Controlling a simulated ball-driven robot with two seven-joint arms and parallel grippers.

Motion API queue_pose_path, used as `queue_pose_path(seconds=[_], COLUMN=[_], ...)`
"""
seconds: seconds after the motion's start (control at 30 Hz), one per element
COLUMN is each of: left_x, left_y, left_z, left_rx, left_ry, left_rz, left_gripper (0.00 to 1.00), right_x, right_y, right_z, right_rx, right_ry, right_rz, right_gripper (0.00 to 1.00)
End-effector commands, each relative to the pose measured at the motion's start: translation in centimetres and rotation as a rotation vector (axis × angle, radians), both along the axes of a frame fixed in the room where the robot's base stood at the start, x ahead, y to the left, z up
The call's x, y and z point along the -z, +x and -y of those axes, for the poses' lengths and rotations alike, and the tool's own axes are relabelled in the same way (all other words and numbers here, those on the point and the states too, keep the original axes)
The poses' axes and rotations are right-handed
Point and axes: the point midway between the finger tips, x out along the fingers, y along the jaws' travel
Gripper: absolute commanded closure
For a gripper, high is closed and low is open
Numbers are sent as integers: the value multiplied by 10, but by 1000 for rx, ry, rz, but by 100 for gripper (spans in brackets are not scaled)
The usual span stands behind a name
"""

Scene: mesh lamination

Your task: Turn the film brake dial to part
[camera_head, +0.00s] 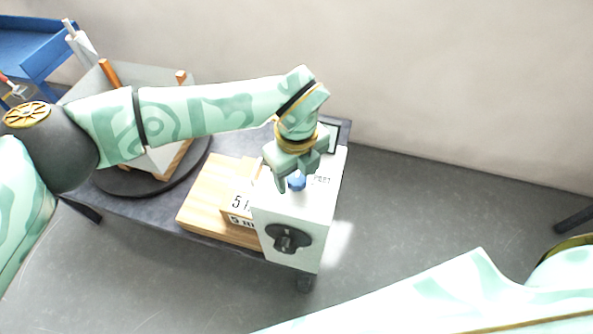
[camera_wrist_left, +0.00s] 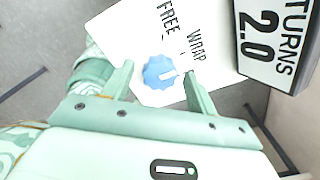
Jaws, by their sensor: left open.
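The film brake dial is a small blue scalloped knob (camera_head: 297,183) on top of a white box (camera_head: 325,205). In the left wrist view the blue dial (camera_wrist_left: 157,72) has a white pointer mark at its right side, roughly toward the word WRAP. The words FREE and WRAP are printed on the white top (camera_wrist_left: 140,40) beyond it. My left gripper (camera_head: 290,182) is open and points down over the dial. In the left wrist view its fingertips (camera_wrist_left: 158,75) lie either side of the dial; contact cannot be told. A third label, partly legible, shows right of the dial in the head view.
A black knob (camera_head: 287,239) is on the box's front. A display reading TURNS 2.0 (camera_wrist_left: 270,45) stands beside the dial top. A wooden block (camera_head: 212,197) lies left of the box on the dark table (camera_head: 150,207). A blue cart (camera_head: 35,45) stands far left.

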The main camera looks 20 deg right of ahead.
Motion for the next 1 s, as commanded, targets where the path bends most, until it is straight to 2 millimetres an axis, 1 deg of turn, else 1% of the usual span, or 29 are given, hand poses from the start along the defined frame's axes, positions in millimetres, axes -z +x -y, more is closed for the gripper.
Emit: queue_pose_path(seconds=[0.07, 0.17, 0.2, 0.23, 0.47, 0.67, 0.87, 1.0], left_x=[0, 0, 0, 0, -1, 0, -1, -1], left_y=[0, 0, 0, 0, 0, 0, 0, 0], left_z=[0, 0, 0, 0, 0, 0, 0, 0], left_rx=[0, 0, 0, 0, 7, 62, 192, 316], left_ry=[0, 0, 0, 0, 0, 1, 0, 0], left_rz=[0, 0, 0, 0, 0, 0, 0, 0], left_gripper=[42, 67, 78, 86, 86, 86, 86, 86], right_x=[0, 0, 0, 0, 0, 0, -1, -1], right_y=[0, -1, -1, -1, -1, -1, -1, -1], right_z=[0, 0, 0, 0, 0, -1, -3, -3], right_rx=[0, 0, 0, 0, 1, 1, 2, 2], right_ry=[0, 0, 0, 0, 0, 2, 4, 4], right_rz=[0, -1, -1, -1, -1, -2, -1, -1], right_gripper=[64, 64, 64, 64, 64, 64, 64, 64])
